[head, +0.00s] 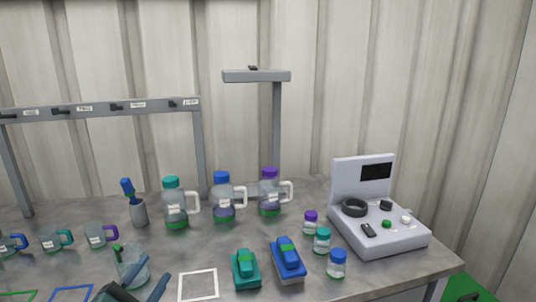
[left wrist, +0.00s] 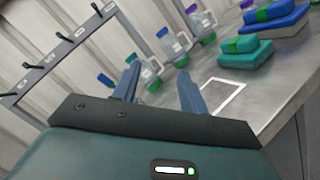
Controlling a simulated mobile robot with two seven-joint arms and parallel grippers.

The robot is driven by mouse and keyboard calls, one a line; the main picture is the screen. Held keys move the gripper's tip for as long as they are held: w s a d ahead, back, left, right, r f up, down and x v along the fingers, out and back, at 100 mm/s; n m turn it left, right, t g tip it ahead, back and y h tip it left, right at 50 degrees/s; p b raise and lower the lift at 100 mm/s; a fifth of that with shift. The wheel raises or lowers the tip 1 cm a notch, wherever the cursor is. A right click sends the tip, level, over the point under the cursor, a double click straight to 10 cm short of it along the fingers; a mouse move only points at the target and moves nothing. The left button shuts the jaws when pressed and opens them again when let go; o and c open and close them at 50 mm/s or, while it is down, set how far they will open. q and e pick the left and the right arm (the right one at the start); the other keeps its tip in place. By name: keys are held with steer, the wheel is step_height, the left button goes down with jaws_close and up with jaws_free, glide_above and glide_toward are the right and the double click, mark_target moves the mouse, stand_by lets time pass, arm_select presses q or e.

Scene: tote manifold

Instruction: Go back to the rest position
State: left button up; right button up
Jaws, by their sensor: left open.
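My left gripper (head: 145,276) is at the bottom of the head view, low over the front of the table. In the left wrist view its two blue fingers (left wrist: 160,88) stand apart with nothing held between them. A clear vessel with a green part (head: 132,262) stands just behind the gripper in the head view, partly covered by it. I cannot tell whether they touch. A white square outline (head: 198,285) lies on the table right of the gripper. My right gripper is not in view.
Three handled bottles (head: 222,200) stand at the back, beside a grey holder with brushes (head: 139,211). Small mugs (head: 101,236) stand at left under a hook rail (head: 100,109). Teal (head: 246,270) and blue (head: 289,259) blocks, small jars (head: 322,240) and a white device (head: 380,232) are at right.

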arm_select(q)
steer(key=s+d+f+m+g+h, duration=0.2)
steer(key=s+d+f+m+g, duration=0.45)
steer(key=m, duration=0.45)
steer(key=s+a+f+m+g+y, duration=0.25)
steer(key=s+f+m+g, duration=0.35)
steer(key=s, duration=0.4)
steer(key=s+a+f+m+g+y, duration=0.2)
steer(key=s+f+m+g+y, duration=0.15)
steer(key=s+m, duration=0.55)
steer(key=w+d+f+t+h+p, duration=0.2)
steer(key=w+d+f+t+p, duration=0.1)
steer(key=w+d+t+p, duration=0.1)
steer(key=shift+w+d+f+t+h, duration=0.3)
steer(key=shift+w+d+t, duration=0.6)
steer(key=shift+d+t, duration=0.65)
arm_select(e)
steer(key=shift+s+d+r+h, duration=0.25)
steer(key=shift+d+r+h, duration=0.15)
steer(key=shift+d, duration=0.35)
arm_select(q)
steer(key=shift+a, duration=0.15)
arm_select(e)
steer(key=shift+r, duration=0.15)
